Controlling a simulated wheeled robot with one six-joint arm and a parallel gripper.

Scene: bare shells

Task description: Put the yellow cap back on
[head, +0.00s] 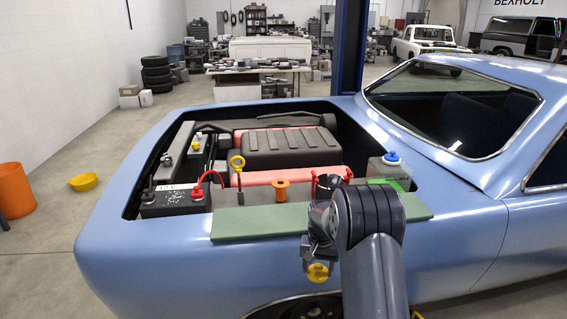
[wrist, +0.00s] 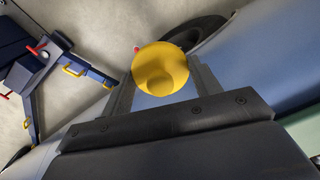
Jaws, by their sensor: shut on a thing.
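The yellow cap (head: 317,273) is held between the fingers of my gripper (head: 318,258), outside the car's near fender and below its top edge. In the wrist view the round cap (wrist: 160,68) sits between the two grey fingers of my gripper (wrist: 163,85). The engine bay of the blue car (head: 145,235) is open. I cannot tell which opening the yellow cap fits; my arm hides part of the bay.
A green pad (head: 260,225) lies along the fender. A battery (head: 172,203) with a red cable is at the bay's left. A blue post (head: 350,45) rises behind the car.

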